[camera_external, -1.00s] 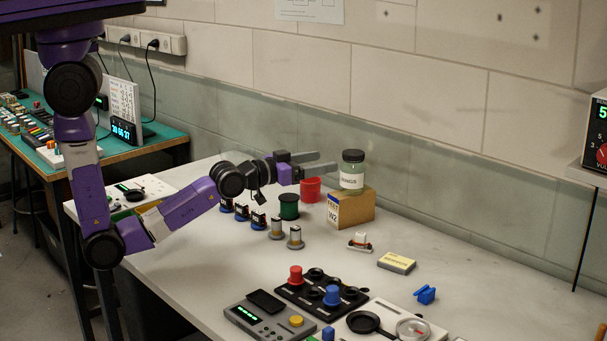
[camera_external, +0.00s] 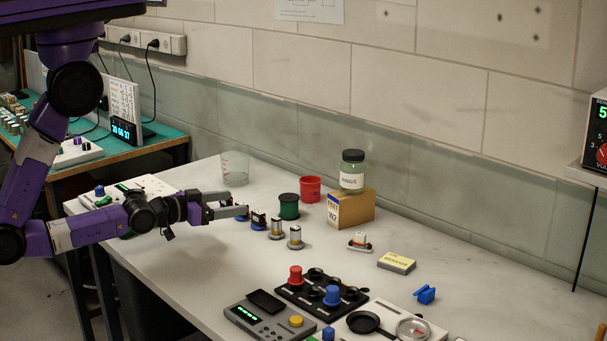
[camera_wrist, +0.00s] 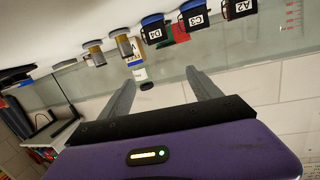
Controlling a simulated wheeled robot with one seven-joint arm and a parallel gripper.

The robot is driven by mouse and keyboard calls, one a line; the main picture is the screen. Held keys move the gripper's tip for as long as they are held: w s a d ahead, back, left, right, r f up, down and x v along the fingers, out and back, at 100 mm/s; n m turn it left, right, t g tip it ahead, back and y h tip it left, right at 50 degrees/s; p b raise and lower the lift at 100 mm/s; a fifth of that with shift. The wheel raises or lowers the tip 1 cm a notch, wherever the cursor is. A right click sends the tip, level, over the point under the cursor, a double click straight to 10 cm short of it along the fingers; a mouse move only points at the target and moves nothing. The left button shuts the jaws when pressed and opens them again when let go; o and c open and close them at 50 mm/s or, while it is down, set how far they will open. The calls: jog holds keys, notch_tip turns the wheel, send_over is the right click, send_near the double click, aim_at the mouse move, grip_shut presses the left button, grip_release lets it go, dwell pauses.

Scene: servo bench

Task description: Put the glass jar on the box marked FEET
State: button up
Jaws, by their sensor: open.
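The glass jar (camera_external: 352,176), with a dark lid and a white label ending in "INGS", stands upright on the cardboard box (camera_external: 357,207). The box label shows "W2" under a smaller word that looks like FEET. In the wrist view the picture is turned over, and the jar (camera_wrist: 138,72) shows beyond the fingers with the box (camera_wrist: 125,48) above it. My gripper (camera_external: 239,204) is open and empty, well left of the jar and apart from it. Both fingers also show in the wrist view (camera_wrist: 161,78) with nothing between them.
A red cup (camera_external: 310,189) and a green spool (camera_external: 289,206) stand left of the box. A clear beaker (camera_external: 235,170) stands at the back.

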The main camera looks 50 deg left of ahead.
jog(key=shift+n+g+y, duration=0.4)
jog(key=shift+n+y, duration=0.2)
jog(key=shift+y, duration=0.1)
jog(key=s+a, duration=0.1)
jog(key=s, duration=0.2)
jog(key=s+a, duration=0.1)
jog(key=s, duration=0.3)
jog(key=s+a, duration=0.1)
jog(key=s, duration=0.3)
jog(key=shift+s+a+f, duration=0.1)
jog(key=shift+s, duration=0.1)
jog(key=s+r+n+y, duration=0.1)
jog(key=s+r, duration=0.2)
jog(key=s, duration=0.6)
jog(key=shift+a+r+n+g, duration=0.2)
jog(key=shift+a+n+g, duration=0.1)
jog(key=shift+a+g, duration=0.1)
